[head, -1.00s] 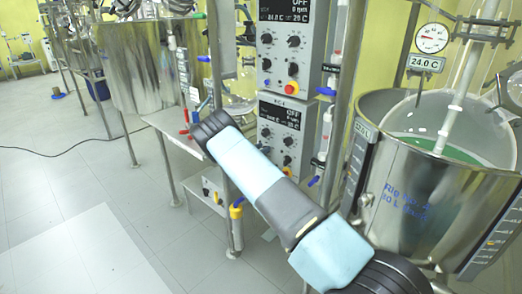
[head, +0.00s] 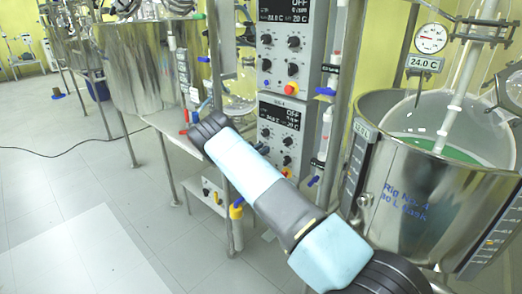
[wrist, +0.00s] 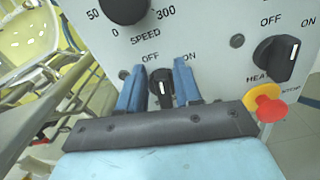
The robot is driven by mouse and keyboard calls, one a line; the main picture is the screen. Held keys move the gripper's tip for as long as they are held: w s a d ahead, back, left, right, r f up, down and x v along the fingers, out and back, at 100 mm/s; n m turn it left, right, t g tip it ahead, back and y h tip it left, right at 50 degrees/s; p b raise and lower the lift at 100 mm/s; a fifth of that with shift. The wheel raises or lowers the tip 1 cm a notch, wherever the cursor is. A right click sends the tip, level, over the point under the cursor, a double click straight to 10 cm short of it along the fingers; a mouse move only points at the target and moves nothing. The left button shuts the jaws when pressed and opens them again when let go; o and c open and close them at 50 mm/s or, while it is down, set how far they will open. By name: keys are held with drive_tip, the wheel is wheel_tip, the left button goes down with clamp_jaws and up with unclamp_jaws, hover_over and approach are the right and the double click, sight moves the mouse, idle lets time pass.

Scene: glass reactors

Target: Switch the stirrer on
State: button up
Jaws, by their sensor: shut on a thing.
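In the wrist view, my gripper (wrist: 163,82) has its two blue fingers on either side of a small black rotary switch (wrist: 160,88), below the SPEED label. It is shut on this switch. OFF and ON are printed above the switch; I cannot tell surely which of them its pointer faces. In the head view, the lower control box (head: 284,132) carries a display (head: 281,113) that reads OFF. My arm crosses in front of this box, and the gripper is hidden there.
A large SPEED knob (wrist: 124,8) is above the switch. A HEAT switch (wrist: 277,58) and a red and yellow stop button (wrist: 268,104) are to its right. A steel vessel (head: 420,200) stands right of the boxes.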

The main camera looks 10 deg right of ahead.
drive_tip(key=m, duration=0.3)
drive_tip(key=s+f+m, duration=0.1)
drive_tip(key=m, duration=0.2)
drive_tip(key=d+m, duration=0.1)
drive_tip(key=m, duration=0.1)
drive_tip(key=shift+s+f+m, duration=0.35)
drive_tip(key=shift+f+m, duration=0.15)
drive_tip(key=shift+m, duration=0.5)
drive_tip(key=o, duration=0.7)
drive_tip(key=shift+f, duration=0.15)
drive_tip(key=shift+o, duration=0.3)
drive_tip(key=shift+w+r, duration=0.1)
drive_tip(key=shift+r, duration=0.15)
